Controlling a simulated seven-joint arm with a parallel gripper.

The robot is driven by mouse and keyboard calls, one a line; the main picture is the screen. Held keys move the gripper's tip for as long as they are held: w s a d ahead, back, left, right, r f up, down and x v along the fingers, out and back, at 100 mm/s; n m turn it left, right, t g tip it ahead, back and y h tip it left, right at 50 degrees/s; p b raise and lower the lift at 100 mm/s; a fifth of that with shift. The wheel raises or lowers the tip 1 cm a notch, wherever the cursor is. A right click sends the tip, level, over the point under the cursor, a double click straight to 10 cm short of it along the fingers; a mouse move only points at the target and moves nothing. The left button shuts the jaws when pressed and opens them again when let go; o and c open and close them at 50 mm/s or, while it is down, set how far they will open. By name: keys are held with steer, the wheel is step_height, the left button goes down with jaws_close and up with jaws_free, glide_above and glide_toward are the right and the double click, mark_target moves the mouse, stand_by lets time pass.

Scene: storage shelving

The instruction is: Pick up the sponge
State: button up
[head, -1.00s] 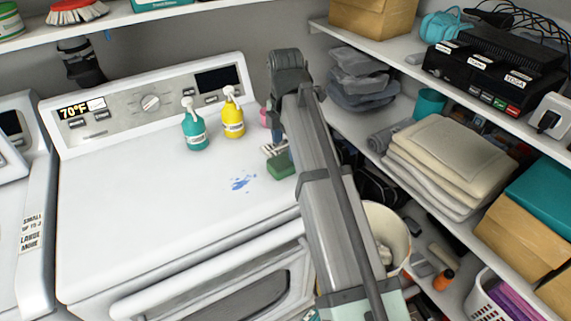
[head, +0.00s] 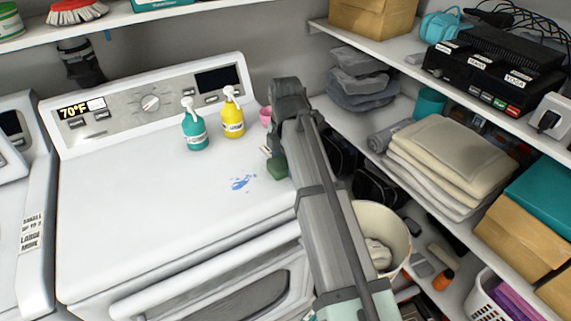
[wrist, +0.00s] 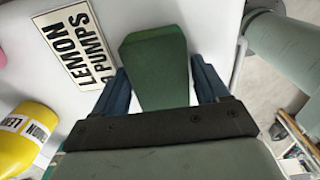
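The green sponge (head: 277,169) stands on the white appliance top near its right side, partly hidden by my arm in the head view. In the wrist view the sponge (wrist: 155,62) lies between the two blue fingers of my gripper (wrist: 163,88). The fingers are apart, one on each side of it. The gaps are narrow, and I cannot tell whether either finger touches it. The fingertips are hidden behind my arm in the head view.
A "LEMON PUMPS" card (wrist: 75,45) lies left of the sponge in the wrist view. A yellow bottle (head: 233,121), a teal bottle (head: 194,130) and a pink cup (head: 265,116) stand behind. A white bucket (head: 394,225) and shelving are right. The left appliance top is mostly clear.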

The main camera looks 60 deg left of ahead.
mark_target(285, 160)
steer(key=c, duration=0.7)
steer(key=shift+o, duration=0.2)
step_height(285, 160, up, 10)
stand_by(0.3)
steer(key=o, duration=0.5)
steer(key=shift+c, duration=0.2)
steer(key=c, duration=0.4)
steer(key=s+a+n, duration=0.1)
steer(key=s+a, duration=0.1)
steer(key=s, duration=0.8)
steer(key=shift+f, duration=0.3)
steer(key=s+f+m, duration=0.1)
steer(key=s, duration=0.7)
steer(key=shift+d+f, duration=0.3)
steer(key=shift+d, duration=0.1)
